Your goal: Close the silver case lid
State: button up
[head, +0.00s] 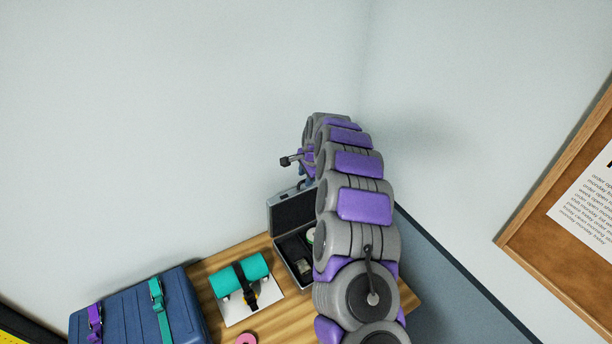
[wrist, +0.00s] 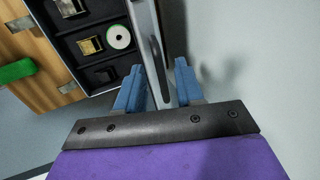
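The silver case (head: 293,266) stands open at the back of the wooden table, with its lid (head: 290,208) raised near the wall. My arm hides the case's right part. In the wrist view the dark lined case (wrist: 108,72) holds small items in its compartments, including a white-and-green roll (wrist: 119,38). My gripper (wrist: 158,66) has two blue fingers, set apart on either side of the raised lid's edge (wrist: 146,30). A gap shows beside the right finger; contact with the left finger is unclear. In the head view the gripper is mostly hidden behind my arm.
A blue case (head: 140,312) with purple and teal straps stands at the left. A teal roll (head: 243,274) with a black strap lies on a white sheet beside the silver case. A pink ring (head: 246,339) is at the front. The wall is close behind the lid.

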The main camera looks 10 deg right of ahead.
jog(key=shift+w+f, duration=0.2)
jog(key=shift+f, duration=0.25)
jog(key=shift+c, duration=0.4)
grip_shut()
dwell(0.8)
